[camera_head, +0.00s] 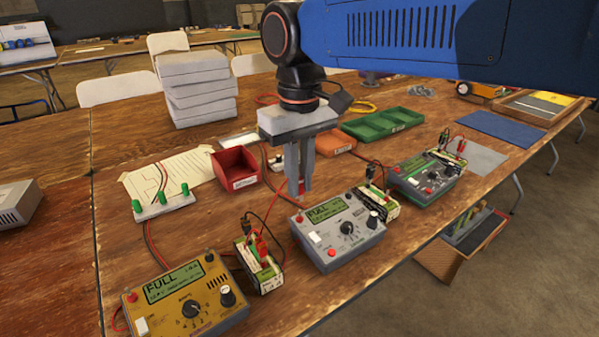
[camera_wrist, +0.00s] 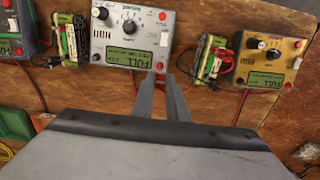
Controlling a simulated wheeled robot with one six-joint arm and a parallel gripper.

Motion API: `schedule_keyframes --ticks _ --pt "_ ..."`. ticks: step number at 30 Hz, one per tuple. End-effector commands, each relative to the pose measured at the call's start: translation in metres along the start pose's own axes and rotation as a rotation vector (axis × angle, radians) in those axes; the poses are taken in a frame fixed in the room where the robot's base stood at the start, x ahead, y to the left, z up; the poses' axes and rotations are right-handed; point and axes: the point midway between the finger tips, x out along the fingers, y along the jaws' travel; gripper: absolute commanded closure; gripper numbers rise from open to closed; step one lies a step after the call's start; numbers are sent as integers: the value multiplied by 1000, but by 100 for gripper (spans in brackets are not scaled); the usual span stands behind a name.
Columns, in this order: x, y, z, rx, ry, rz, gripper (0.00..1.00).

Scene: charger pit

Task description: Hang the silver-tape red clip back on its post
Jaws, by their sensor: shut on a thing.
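My gripper (camera_head: 301,194) is shut on a small red clip (camera_head: 301,187), just behind the back left corner of the grey charger. In the wrist view, my gripper (camera_wrist: 165,80) points at that charger's edge, and red shows between the fingertips. The fingers hide most of the clip; I cannot make out silver tape on it. The grey charger (camera_head: 352,247) reads FULL. It has a red post (camera_head: 300,218) at its back left corner, close to the fingertips, and the post also shows in the wrist view (camera_wrist: 160,67). I cannot tell whether clip and post touch.
A yellow charger (camera_head: 180,318) and a green-edged charger (camera_head: 425,188) flank the grey one. Battery packs with clips and wires (camera_head: 262,270) stand between them. A red bin (camera_head: 234,170) and a board with green posts (camera_head: 160,206) lie to the left. Loose wires cross the table.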

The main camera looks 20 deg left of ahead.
Motion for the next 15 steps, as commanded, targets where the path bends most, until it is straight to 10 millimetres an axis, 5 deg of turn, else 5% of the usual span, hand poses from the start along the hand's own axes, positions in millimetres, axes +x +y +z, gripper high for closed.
schedule_keyframes --ticks 15 --pt "26 0 0 0 -2 0 99"
